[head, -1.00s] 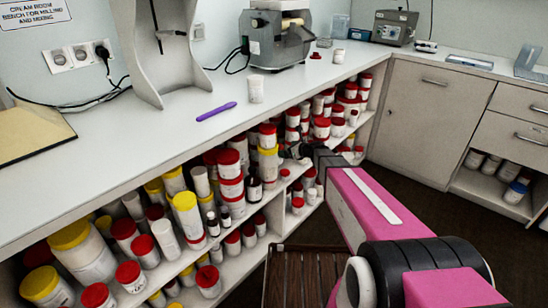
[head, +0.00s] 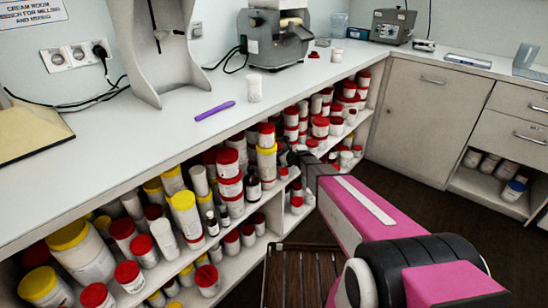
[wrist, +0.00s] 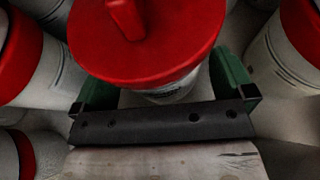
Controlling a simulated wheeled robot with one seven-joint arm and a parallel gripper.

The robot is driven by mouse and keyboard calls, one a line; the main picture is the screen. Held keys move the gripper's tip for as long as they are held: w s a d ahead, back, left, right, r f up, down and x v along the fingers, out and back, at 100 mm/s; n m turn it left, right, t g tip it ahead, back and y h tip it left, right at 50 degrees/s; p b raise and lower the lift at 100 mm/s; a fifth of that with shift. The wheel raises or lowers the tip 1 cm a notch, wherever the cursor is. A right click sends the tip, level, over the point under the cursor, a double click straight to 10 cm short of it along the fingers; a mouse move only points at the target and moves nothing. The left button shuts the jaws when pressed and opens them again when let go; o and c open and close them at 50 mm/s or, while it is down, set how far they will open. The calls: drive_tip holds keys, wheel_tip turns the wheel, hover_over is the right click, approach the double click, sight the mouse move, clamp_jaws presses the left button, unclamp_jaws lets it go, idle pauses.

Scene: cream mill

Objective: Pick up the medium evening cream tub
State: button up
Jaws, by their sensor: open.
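A white tub with a red lid (wrist: 150,40) fills the top middle of the wrist view. A short red piece sticks up from its lid. My gripper (wrist: 165,82) is open, with one green finger on each side of this tub. I cannot tell whether the fingers touch it. The tub's lower part is mostly hidden, and I cannot read its label. In the head view my gripper (head: 287,158) reaches in at the shelves under the bench, among red-lidded tubs, its fingers hard to make out. I cannot tell which tub there it surrounds.
Other red-lidded tubs crowd both sides, one at the right (wrist: 295,50) and one at the left (wrist: 22,60). The shelves (head: 235,262) hold many red- and yellow-lidded tubs. The bench top (head: 150,135) overhangs them and carries a white cup (head: 254,88) and a purple pen (head: 214,111).

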drive_tip(key=shift+w+a+f, duration=0.25)
drive_tip(key=shift+w+a, duration=0.05)
drive_tip(key=shift+a, duration=0.1)
drive_tip(key=c, duration=1)
drive_tip(key=shift+o, duration=0.2)
drive_tip(key=shift+s+d+r, duration=0.1)
drive_tip(key=shift+r, duration=0.05)
